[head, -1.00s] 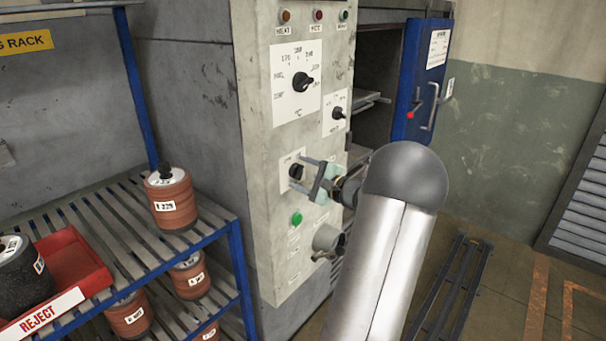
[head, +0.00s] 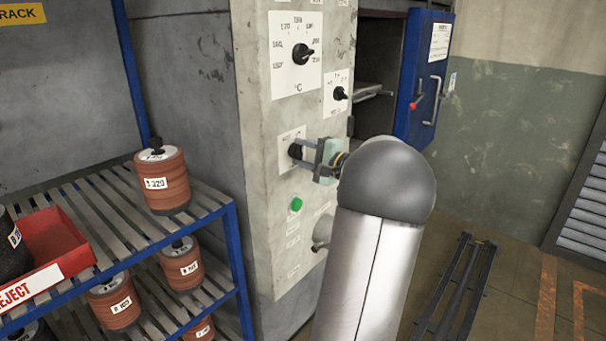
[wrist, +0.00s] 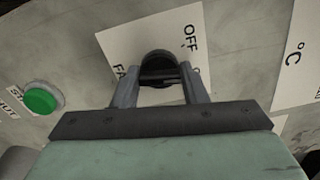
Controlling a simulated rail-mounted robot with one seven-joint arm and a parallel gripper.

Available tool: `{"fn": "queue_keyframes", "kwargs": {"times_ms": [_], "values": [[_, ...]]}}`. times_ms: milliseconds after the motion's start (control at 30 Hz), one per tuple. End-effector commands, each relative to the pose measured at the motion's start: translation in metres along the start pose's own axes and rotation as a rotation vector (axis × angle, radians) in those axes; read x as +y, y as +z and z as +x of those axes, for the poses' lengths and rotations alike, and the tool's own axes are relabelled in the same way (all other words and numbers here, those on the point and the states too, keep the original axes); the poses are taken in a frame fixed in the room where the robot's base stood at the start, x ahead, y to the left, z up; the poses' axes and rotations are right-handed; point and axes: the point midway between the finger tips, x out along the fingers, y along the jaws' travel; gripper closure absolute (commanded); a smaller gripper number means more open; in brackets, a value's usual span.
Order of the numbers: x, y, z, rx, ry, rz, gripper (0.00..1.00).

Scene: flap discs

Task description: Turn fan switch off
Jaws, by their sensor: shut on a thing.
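The fan switch (head: 295,152) is a small black rotary knob on a white plate on the grey control panel. It also shows in the wrist view (wrist: 157,60), where its plate (wrist: 120,50) bears "OFF" and a partly hidden "FA…" label. My gripper (head: 301,153) has come up to the panel, and its two fingers (wrist: 159,82) are shut on the knob, one on each side. The knob's pointer direction is hard to tell. My gripper's body hides the lower part of the plate in the wrist view.
A green button (head: 296,204) sits below the switch. Larger dials (head: 303,54) are above it. The blue oven door (head: 425,80) stands open at the right. A blue rack (head: 215,215) with disc stacks and a red reject tray (head: 60,240) is at the left.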

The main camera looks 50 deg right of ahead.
Motion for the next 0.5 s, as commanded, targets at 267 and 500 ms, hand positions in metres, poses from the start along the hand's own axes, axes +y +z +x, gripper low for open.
{"fn": "queue_keyframes", "kwargs": {"times_ms": [267,500], "values": [[0.0122,-0.0013,0.0005,-0.002,-0.001,-0.268,0.84],[0.0091,-0.0011,0.0001,-0.001,-0.001,-0.472,0.84]]}}
